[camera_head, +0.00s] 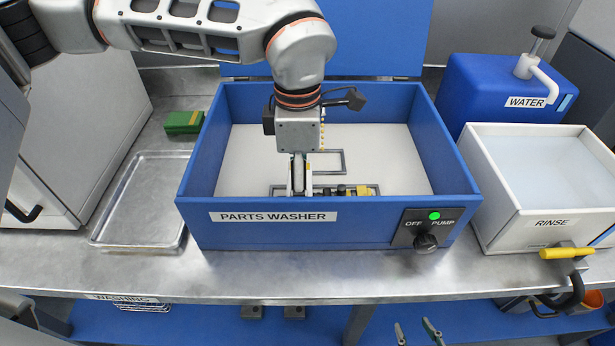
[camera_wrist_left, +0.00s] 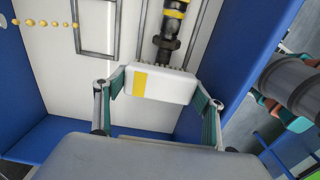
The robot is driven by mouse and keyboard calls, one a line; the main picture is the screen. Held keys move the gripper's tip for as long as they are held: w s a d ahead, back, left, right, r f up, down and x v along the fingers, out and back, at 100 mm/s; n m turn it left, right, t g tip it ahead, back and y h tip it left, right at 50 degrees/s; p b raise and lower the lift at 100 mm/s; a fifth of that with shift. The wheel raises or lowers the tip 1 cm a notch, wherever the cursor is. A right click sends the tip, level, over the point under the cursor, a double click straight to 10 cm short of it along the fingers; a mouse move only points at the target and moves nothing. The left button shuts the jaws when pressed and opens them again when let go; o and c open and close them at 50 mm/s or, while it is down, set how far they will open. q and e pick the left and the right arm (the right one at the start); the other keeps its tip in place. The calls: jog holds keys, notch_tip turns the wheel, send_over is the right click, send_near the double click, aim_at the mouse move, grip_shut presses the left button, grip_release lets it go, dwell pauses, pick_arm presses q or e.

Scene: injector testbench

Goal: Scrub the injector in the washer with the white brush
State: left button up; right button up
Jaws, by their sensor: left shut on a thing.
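My left gripper (camera_head: 299,184) reaches down into the blue parts washer (camera_head: 330,230). It is shut on the white brush, a block with a yellow stripe in the left wrist view (camera_wrist_left: 160,84), its bristle edge facing the injector. The injector, dark with yellow bands (camera_wrist_left: 168,35), lies on the washer floor just past the brush; I cannot tell if they touch. In the head view the injector (camera_head: 345,190) is partly hidden by the front wall and my gripper. My right gripper (camera_head: 415,330) shows only its fingertips at the bottom edge, apart and empty.
The pump panel (camera_head: 422,228) on the washer's front has a green light. A rinse tub (camera_head: 545,222) and a blue water container (camera_head: 500,98) stand on the right. An empty metal tray (camera_head: 140,200) and a green box (camera_head: 184,122) are on the left.

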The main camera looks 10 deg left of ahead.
pick_arm(q)
jog(key=shift+s+a+r, duration=0.1)
jog(key=shift+s+a, duration=0.05)
jog(key=shift+a, duration=0.75)
jog(key=shift+w+d, duration=0.2)
jog(key=shift+d, duration=0.75)
jog(key=shift+w+d, duration=0.15)
jog(key=shift+d, duration=0.75)
jog(key=shift+s+a, duration=0.2)
jog(key=shift+a, duration=0.75)
jog(key=shift+s+a, duration=0.2)
jog(key=shift+a, duration=0.7)
jog(key=shift+w+d, duration=0.2)
jog(key=shift+d, duration=0.7)
jog(key=shift+w+d, duration=0.15)
jog(key=shift+d, duration=0.7)
jog(key=shift+s+a, duration=0.2)
jog(key=shift+a, duration=0.7)
jog(key=shift+s+a, duration=0.15)
jog(key=shift+a, duration=0.75)
